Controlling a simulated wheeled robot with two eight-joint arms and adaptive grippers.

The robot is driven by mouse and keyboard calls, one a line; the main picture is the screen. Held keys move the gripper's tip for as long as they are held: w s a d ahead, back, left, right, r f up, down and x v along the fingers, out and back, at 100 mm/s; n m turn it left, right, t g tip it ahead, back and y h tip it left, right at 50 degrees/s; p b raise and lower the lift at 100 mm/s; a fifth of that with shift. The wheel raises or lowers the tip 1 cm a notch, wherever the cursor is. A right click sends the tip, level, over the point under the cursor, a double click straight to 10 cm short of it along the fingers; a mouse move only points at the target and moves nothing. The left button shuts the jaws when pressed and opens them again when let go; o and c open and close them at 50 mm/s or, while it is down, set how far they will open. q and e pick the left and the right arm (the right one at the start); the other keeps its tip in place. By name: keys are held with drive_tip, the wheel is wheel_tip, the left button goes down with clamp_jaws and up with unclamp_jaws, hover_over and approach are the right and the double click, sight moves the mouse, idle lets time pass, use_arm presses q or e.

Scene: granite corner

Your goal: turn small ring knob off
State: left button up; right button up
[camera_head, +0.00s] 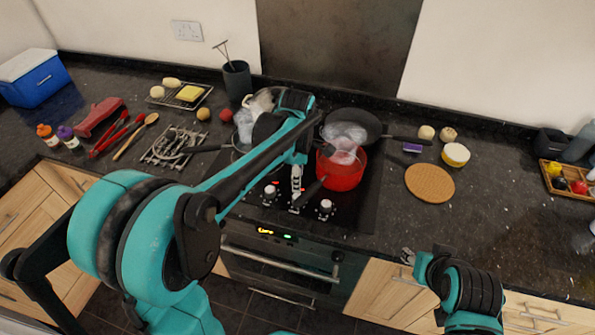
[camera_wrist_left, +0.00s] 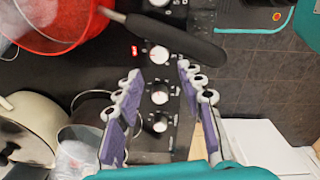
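A row of white-capped knobs runs along the front of the black hob. In the left wrist view they are an upper knob (camera_wrist_left: 159,54) beside a small red lit mark, a middle knob (camera_wrist_left: 160,96) and a lower knob (camera_wrist_left: 160,123). The upper one appears to be the right knob in the head view (camera_head: 325,205); a left knob (camera_head: 270,190) also shows there. No label tells which serves the small ring. My left gripper (camera_wrist_left: 159,71) is open above the row, its purple-padded fingers apart on either side, holding nothing. My right gripper (camera_head: 408,257) hangs before the counter; its opening is unclear.
A red pot (camera_head: 341,172) stands on the hob, its dark handle (camera_wrist_left: 175,38) reaching over the knob strip. A dark frying pan (camera_head: 352,126) is behind it. The oven (camera_head: 280,265) is below.

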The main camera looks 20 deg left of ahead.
use_arm(q)
drive_tip(key=shift+r, duration=1.3)
drive_tip(key=s+a+f+m+t+b, duration=0.1)
drive_tip(key=s+m+t, duration=0.2)
drive_tip(key=s+m, duration=0.5)
drive_tip(key=s+a+f+m+t+b, duration=0.1)
drive_tip(key=s+a+m+t, duration=0.1)
drive_tip(key=s+m, duration=0.7)
drive_tip(key=m+t, duration=0.1)
drive_tip(key=m, duration=0.2)
drive_tip(key=shift+f+t, duration=0.3)
drive_tip(key=shift+f, duration=0.05)
